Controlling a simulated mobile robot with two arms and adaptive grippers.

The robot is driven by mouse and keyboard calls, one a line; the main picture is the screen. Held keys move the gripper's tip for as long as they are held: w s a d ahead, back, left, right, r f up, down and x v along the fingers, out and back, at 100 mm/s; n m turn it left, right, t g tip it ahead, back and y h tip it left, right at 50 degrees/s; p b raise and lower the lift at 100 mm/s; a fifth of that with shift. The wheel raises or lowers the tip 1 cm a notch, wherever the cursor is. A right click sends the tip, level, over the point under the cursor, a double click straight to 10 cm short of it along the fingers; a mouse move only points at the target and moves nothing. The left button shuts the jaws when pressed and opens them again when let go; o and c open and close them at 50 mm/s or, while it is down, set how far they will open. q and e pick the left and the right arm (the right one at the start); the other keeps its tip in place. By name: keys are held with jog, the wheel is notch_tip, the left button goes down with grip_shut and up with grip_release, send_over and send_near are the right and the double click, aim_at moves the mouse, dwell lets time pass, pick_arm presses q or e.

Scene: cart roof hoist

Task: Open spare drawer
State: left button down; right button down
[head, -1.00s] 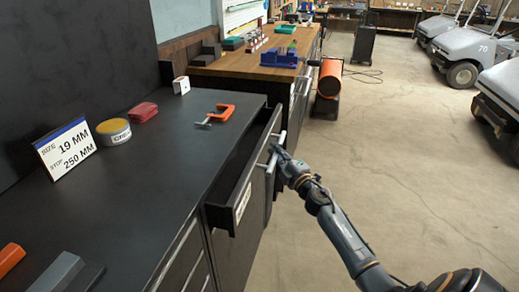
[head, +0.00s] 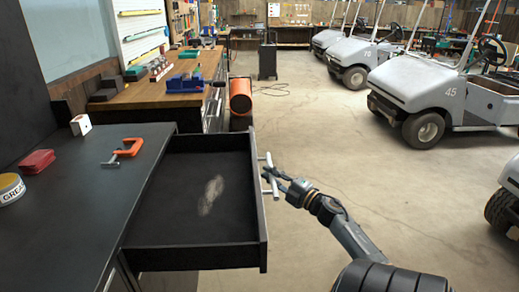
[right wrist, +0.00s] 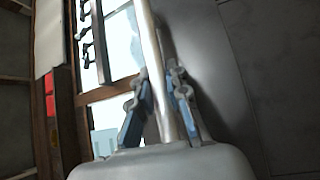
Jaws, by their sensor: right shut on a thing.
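The spare drawer (head: 205,195) is pulled far out of the dark cabinet in the head view. Its inside is bare except for a pale smudge on the floor. Its bar handle (head: 266,176) runs along the drawer front. My right gripper (head: 270,173) is at this handle, reaching from the right, and is shut on it. In the right wrist view the handle bar (right wrist: 160,70) passes between the two fingers (right wrist: 160,110). My left gripper is in neither view.
On the cabinet top (head: 85,200) are an orange clamp (head: 124,151), a red item (head: 37,161), a tin (head: 10,188) and a white block (head: 80,124). Open floor lies right of the drawer; carts (head: 430,85) stand farther right.

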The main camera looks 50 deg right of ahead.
jog(key=shift+s+d, duration=0.1)
jog(key=c, duration=1.3)
grip_release()
jog(key=s+a+f, duration=0.1)
jog(key=s, duration=1.1)
jog(key=shift+f, duration=0.35)
